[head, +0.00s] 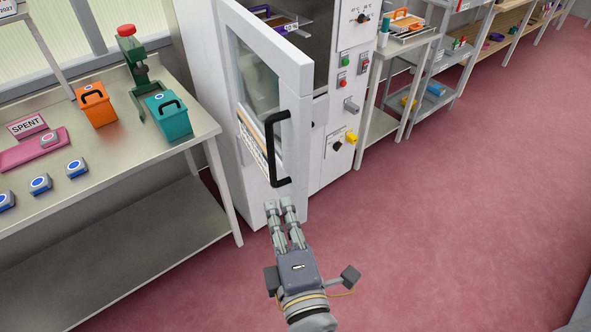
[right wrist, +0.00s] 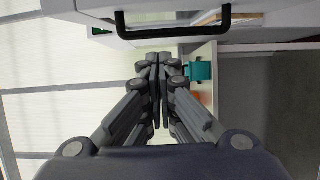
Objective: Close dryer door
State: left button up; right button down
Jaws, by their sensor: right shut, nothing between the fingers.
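The dryer door (head: 299,73) is white with a window and stands swung open from the dryer cabinet (head: 332,152). Its black bar handle (head: 276,148) is on the door's outer edge side. My right gripper (head: 279,204) is shut and empty, just below the handle and in front of the door's lower part. In the right wrist view the shut fingers (right wrist: 159,62) point toward the door, and the black handle (right wrist: 172,31) lies beyond their tips. I cannot tell whether the fingers touch the door. My left gripper is not in view.
A metal bench (head: 190,136) on the left holds orange (head: 96,104) and teal (head: 168,116) containers, a green stand and small blue-marked boxes. A shelf cart (head: 408,62) stands right of the dryer. The red floor at right is clear.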

jog(key=w+d+p, duration=0.1)
jog(key=w+p, duration=0.1)
jog(key=w, duration=1)
jog(key=shift+d, duration=0.3)
